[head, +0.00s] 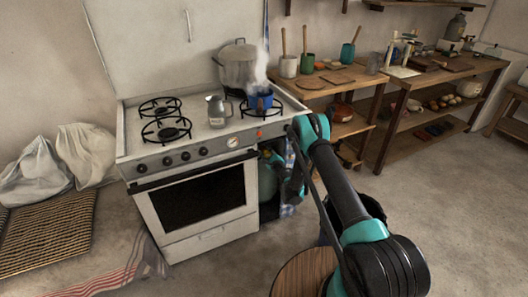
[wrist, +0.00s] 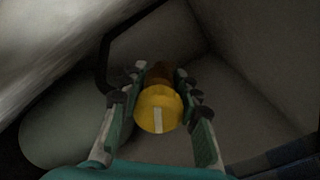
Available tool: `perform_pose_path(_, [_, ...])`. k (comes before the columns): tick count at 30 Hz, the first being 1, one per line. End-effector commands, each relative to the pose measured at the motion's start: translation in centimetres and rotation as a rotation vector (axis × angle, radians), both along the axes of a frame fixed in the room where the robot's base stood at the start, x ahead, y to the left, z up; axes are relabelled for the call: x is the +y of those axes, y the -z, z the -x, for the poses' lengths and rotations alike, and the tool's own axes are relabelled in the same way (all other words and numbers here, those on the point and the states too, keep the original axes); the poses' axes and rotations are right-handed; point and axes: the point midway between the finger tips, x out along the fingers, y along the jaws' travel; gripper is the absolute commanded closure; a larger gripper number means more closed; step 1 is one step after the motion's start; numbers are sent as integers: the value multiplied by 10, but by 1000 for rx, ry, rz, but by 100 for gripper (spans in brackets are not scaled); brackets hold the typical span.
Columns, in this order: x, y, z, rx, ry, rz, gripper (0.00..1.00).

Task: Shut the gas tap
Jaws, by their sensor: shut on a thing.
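The gas tap (wrist: 158,108) is a yellow round knob with a white stripe across its face, seen in the wrist view. The stripe runs nearly upright in that picture. My gripper (wrist: 160,100) is shut on the knob, with one finger on each side. A brown fitting (wrist: 160,73) shows behind the knob. In the head view, my arm reaches down beside the right side of the stove (head: 200,195), and the tap and my fingertips are hidden there.
A grey-green rounded body, probably a gas cylinder (wrist: 70,130), lies close to the left finger; a dark hose (wrist: 104,62) runs above it. Pale walls crowd the space. Wooden shelves (head: 345,128) stand right.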

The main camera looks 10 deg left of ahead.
Motion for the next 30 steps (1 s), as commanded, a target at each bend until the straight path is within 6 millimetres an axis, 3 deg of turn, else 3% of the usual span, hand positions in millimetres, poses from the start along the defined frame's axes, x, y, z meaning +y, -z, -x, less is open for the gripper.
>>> perform_pose_path(11, [-2, -1, -1, 108, 4, -161, 97])
perform_pose_path(30, [-5, 0, -2, 433, 5, -645, 97])
